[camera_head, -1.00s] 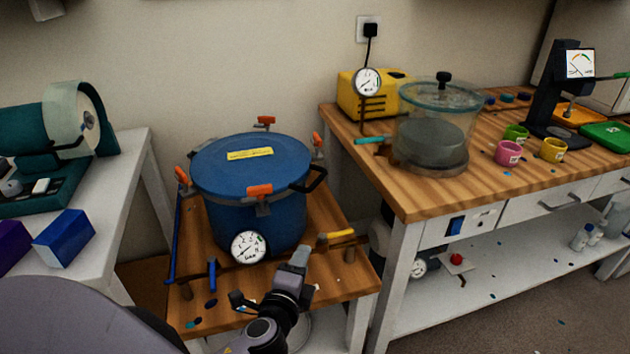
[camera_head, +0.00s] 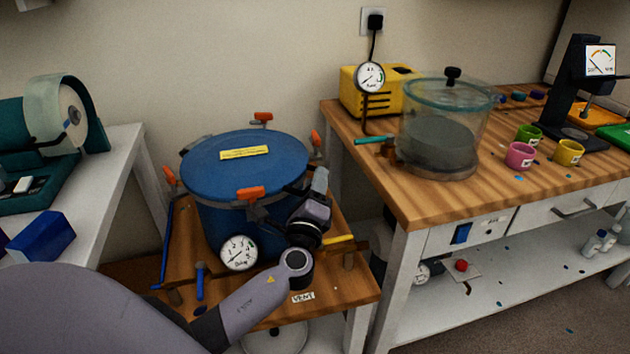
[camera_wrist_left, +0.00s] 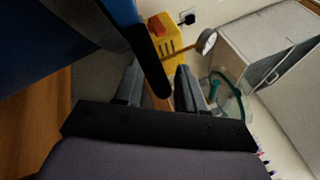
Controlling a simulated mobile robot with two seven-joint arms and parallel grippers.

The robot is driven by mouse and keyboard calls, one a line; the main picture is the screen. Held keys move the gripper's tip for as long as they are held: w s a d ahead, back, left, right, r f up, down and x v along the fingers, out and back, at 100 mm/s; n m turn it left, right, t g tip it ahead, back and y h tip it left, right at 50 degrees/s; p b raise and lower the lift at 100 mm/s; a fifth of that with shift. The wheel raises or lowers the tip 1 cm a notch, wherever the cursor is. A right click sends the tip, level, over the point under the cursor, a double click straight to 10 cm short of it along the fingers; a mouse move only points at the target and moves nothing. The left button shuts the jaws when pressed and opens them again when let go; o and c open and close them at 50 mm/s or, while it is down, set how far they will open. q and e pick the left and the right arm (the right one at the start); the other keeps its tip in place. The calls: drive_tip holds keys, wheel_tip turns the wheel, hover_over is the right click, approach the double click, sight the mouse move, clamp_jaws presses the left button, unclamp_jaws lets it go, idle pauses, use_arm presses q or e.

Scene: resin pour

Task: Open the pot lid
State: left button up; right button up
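The blue pot (camera_head: 222,222) stands on a small wooden table with its flat blue lid (camera_head: 215,165) on top. The lid bears a yellow label (camera_head: 244,153), and orange-tipped clamps (camera_head: 250,193) sit around its rim. My left gripper (camera_head: 320,180) is at the lid's right edge and covers most of the side handle in the head view. In the left wrist view, the dark handle (camera_wrist_left: 151,62) reaches between the two spread fingers of my left gripper (camera_wrist_left: 158,80). The fingers look apart from it. My right gripper is out of view.
A pressure gauge (camera_head: 238,253) is at the pot's front, close to my left arm. A glass chamber (camera_head: 443,120) and a yellow pump (camera_head: 357,98) stand on the workbench (camera_head: 415,200) to the right. A white table (camera_head: 120,180) is on the left.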

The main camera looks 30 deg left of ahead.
use_arm(q)
drive_tip(key=shift+w+a, duration=0.15)
drive_tip(key=shift+w, duration=0.1)
clamp_jaws()
drive_tip(key=shift+r, duration=0.15)
